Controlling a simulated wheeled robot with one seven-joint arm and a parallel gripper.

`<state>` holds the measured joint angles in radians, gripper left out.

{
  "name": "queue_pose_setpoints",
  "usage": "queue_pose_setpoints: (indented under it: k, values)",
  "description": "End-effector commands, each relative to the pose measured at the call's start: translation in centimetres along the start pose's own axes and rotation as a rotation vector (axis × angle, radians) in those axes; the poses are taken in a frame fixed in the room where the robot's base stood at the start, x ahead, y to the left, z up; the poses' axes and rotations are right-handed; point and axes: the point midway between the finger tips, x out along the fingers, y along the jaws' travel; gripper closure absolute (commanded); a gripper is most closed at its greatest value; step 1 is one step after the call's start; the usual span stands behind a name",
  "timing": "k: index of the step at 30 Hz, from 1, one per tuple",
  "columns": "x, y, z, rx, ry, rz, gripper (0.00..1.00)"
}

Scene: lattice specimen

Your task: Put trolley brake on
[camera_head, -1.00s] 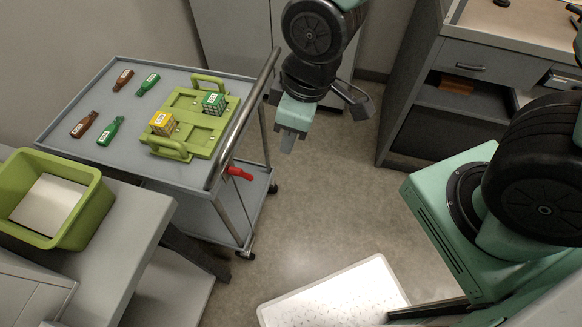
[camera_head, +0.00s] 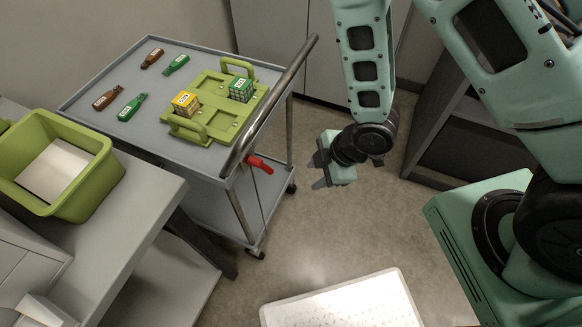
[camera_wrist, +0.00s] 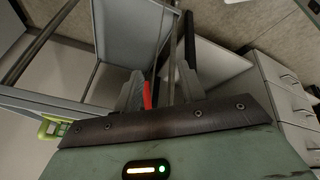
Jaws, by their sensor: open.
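The grey trolley (camera_head: 78,100) stands left of centre in the head view, with a metal push handle along its right end. A red brake lever (camera_head: 259,163) sticks out to the right below that handle. In the wrist view the red lever (camera_wrist: 148,95) shows between the two fingers, beyond them. My gripper (camera_head: 322,163) is open and empty, to the right of the lever and apart from it, with its fingers pointing left toward the trolley. The lever's mount is hard to make out.
On the trolley lie a green tray (camera_head: 206,137) with a yellow and a green block, and several small bottles. A green bin (camera_head: 95,180) sits on the grey bench at left. A white perforated panel (camera_head: 345,300) lies below. Floor between trolley and my base is clear.

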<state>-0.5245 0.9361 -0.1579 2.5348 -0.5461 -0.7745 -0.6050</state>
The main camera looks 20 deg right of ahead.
Motion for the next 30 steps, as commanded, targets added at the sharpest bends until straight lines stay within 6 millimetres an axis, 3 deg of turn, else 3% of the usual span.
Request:
queue_pose_setpoints:
  k: [20, 26, 30]
  values:
    - [1.7, 1.1, -2.0, 0.001, 0.004, 0.005, 0.59]
    - [2.5, 2.0, -3.6, 0.001, 0.004, 0.005, 0.59]
    - [2.9, 3.1, -6.0, 0.0, 0.001, 0.001, 0.59]
